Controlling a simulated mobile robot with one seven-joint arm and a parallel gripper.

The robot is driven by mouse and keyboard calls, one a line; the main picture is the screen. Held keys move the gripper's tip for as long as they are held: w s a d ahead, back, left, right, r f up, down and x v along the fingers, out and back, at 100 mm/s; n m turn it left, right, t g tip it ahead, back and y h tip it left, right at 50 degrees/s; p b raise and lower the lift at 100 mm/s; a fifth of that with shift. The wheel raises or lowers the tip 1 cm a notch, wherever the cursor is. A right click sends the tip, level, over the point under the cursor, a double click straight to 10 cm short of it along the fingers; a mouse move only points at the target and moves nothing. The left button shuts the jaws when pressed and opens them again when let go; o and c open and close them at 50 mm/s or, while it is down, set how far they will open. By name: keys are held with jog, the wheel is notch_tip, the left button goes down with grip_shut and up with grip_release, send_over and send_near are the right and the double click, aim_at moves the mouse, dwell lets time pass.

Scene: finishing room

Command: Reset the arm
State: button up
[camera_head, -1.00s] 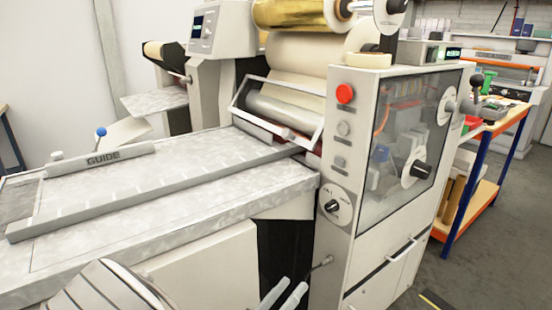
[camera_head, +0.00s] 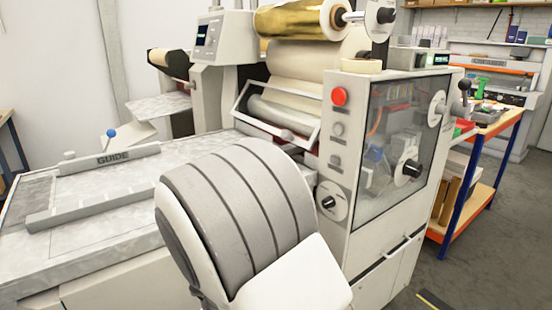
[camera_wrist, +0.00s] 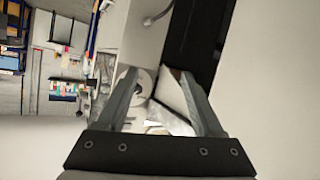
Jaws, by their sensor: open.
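My gripper (camera_wrist: 162,75) shows in the wrist view with its two grey fingers spread apart and nothing between them. In the head view the gripper is out of sight. A large rounded grey-and-white part of my own arm (camera_head: 240,215) stands in the lower middle of that view. It hides part of the machine's feed table (camera_head: 100,215) and the lower left of the machine's control side.
A laminating machine with a gold foil roll (camera_head: 295,18) and a red button (camera_head: 340,96) stands close by. A guide bar (camera_head: 115,157) lies on its table. A blue-legged workbench (camera_head: 455,210) is at right. Grey floor (camera_head: 490,250) is clear at lower right.

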jog(key=s+r+n+g+y, duration=0.2)
jog(key=s+r+g+y, duration=0.15)
jog(key=r+y, duration=0.85)
jog(key=s+d+r+n+g+h+p, duration=0.1)
jog(key=s+d+r+g+h, duration=0.15)
jog(key=s+d, duration=0.6)
jog(key=s+d+r+g+h, duration=0.1)
jog(key=s+d+r+h, duration=0.3)
jog(key=s, duration=0.7)
notch_tip(320, 180, up, 14)
jog(key=p, duration=1.4)
jog(key=shift+d+r+y, duration=0.15)
jog(key=shift+d+y, duration=0.05)
jog(key=shift+y, duration=0.15)
